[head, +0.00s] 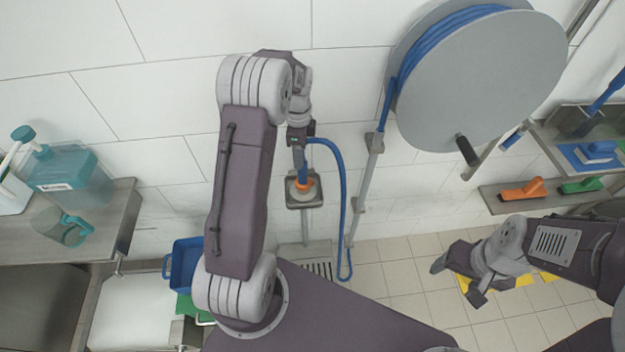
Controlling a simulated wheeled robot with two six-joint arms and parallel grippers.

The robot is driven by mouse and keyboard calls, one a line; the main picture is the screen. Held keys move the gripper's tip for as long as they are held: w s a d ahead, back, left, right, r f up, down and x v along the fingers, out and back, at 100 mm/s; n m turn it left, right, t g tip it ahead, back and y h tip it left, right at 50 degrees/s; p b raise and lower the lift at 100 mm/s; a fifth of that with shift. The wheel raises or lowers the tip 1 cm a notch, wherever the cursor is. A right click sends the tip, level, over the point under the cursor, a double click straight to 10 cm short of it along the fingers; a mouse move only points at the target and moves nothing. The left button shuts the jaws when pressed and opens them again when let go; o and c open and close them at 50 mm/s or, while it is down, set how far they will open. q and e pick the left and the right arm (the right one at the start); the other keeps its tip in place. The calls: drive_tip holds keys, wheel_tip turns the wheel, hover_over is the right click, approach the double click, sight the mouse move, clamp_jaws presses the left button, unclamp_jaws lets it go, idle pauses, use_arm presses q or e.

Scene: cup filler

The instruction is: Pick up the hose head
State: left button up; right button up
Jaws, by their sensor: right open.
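The hose head (303,176) is blue with an orange end and sits upright at a small grey holder (314,200) on a post by the wall. A blue hose (343,215) loops from its top down to the right. My left gripper (298,145) is at the upper part of the hose head. Its fingers are small and partly hidden, so I cannot tell whether they are closed around it.
A large grey hose reel (490,80) with blue hose hangs on the wall. A steel counter (115,225) at left holds a teal-capped jug (75,175) and measuring cup (65,230). A blue bin (185,262) stands low. Right shelves hold an orange brush (524,190) and a green one (582,186).

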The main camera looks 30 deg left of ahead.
sight(302, 171)
use_arm(q)
drive_tip(key=shift+s+f, duration=0.15)
drive_tip(key=f, duration=0.3)
drive_tip(key=shift+w+f, duration=0.25)
drive_tip(key=shift+f, duration=0.1)
drive_tip(key=f, duration=0.3)
drive_tip(key=f+p, duration=0.1)
drive_tip(key=shift+s+d+f, duration=0.2)
drive_tip(key=shift+d+f, duration=0.05)
drive_tip(key=shift+f, duration=0.05)
drive_tip(key=shift+w+f, duration=0.1)
drive_tip(key=shift+f, duration=0.15)
drive_tip(key=shift+r, duration=0.1)
clamp_jaws()
